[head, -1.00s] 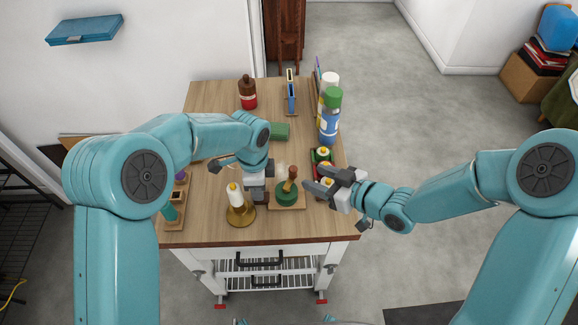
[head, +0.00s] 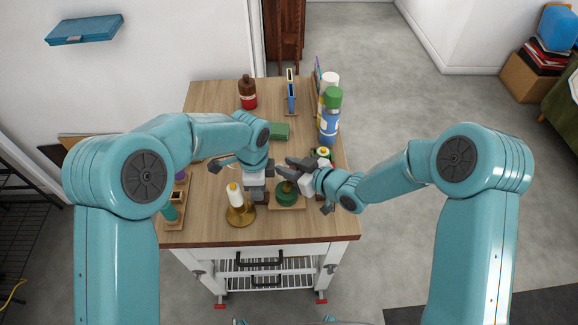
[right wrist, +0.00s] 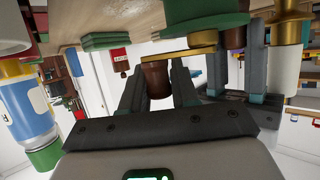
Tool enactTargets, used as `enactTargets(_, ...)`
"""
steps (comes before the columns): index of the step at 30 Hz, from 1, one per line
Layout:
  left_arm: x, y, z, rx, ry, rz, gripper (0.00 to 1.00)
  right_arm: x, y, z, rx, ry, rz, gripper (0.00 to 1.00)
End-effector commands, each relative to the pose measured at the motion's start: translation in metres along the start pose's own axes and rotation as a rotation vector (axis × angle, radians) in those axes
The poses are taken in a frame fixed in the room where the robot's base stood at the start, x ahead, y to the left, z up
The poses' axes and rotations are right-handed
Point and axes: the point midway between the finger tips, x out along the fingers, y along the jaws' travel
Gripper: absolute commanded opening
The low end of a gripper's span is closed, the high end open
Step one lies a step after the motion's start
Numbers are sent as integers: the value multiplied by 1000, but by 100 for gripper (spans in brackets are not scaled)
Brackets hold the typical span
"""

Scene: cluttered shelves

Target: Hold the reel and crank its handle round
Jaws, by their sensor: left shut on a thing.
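The green reel (head: 287,197) stands on a small wooden base (head: 297,208) near the table's front edge. It also shows, inverted, in the right wrist view (right wrist: 205,14). My left gripper (head: 258,197) is shut at the reel's left side; its exact contact is hidden in the head view. My right gripper (head: 285,168) is over the reel and hides its crank handle there. In the right wrist view the brown handle knob (right wrist: 156,78) hangs from a brass-coloured crank arm (right wrist: 178,55), between my open right fingers (right wrist: 158,92).
A white spool on a brass stand (head: 236,197) is close left of my left gripper. Spray cans (head: 329,115) line the table's right edge. The middle-left tabletop is mostly clear.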

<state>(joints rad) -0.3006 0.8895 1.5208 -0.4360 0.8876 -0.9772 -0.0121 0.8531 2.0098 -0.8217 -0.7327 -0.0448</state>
Motion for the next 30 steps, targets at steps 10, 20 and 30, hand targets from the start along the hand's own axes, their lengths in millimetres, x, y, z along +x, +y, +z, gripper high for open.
enactTargets(10,2,0,0,0,1,1,0,3,-2,-2,-23,6,-56,0)
enactTargets(20,2,0,-1,0,1,0,0,11,-10,-6,-114,9,-274,0)
enactTargets(30,2,0,-1,0,1,0,0,12,-15,-6,-156,2,-380,0)
